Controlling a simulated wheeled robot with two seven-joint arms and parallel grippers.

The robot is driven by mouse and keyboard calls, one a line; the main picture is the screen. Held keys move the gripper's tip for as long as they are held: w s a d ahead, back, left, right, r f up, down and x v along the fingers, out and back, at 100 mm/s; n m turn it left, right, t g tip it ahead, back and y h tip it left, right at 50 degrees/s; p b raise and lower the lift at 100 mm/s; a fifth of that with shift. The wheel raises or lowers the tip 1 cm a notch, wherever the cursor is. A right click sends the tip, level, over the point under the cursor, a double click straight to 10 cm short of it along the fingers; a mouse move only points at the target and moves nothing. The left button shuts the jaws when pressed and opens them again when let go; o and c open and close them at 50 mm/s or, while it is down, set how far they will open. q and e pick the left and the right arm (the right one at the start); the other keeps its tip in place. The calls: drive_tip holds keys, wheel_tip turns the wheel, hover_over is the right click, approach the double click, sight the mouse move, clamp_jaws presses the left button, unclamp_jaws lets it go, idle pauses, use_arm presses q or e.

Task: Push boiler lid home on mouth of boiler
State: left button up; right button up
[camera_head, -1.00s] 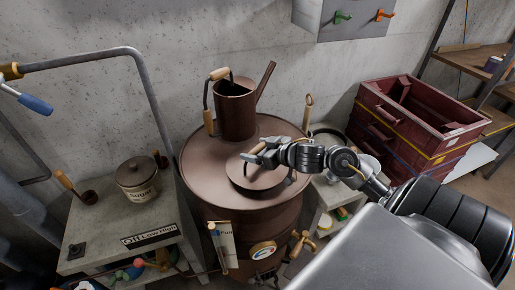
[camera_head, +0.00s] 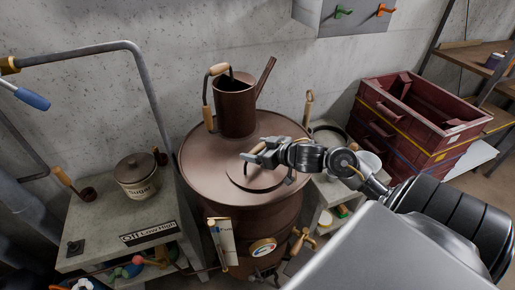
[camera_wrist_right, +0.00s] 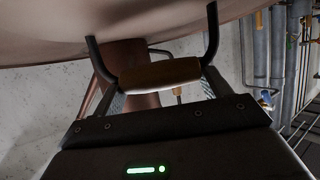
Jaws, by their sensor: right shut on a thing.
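The boiler (camera_head: 205,162) is a large brown drum in the middle of the head view. Its round brown lid (camera_head: 238,176) lies at the front of the boiler's top, looking level and nearly flush with it. My right gripper (camera_head: 256,158) is shut on the lid's wooden handle, which also shows close up between the jaws in the right wrist view (camera_wrist_right: 160,73). The mouth is hidden under the lid. Whether a thin gap is left around the lid's edge cannot be told. My left gripper is not in view.
A brown watering can (camera_head: 235,108) stands on the boiler top behind the lid. A sugar pot (camera_head: 137,176) sits on the bench at left. A dark red crate (camera_head: 415,120) stands at right. A tap (camera_head: 301,240) sticks out from the boiler's front.

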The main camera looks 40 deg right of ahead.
drive_tip(key=shift+f, duration=0.2)
drive_tip(key=o, duration=1.6)
drive_tip(key=shift+o, duration=0.4)
drive_tip(key=shift+s+f, duration=0.1)
drive_tip(key=b+v, duration=0.1)
drive_tip(key=v, duration=1)
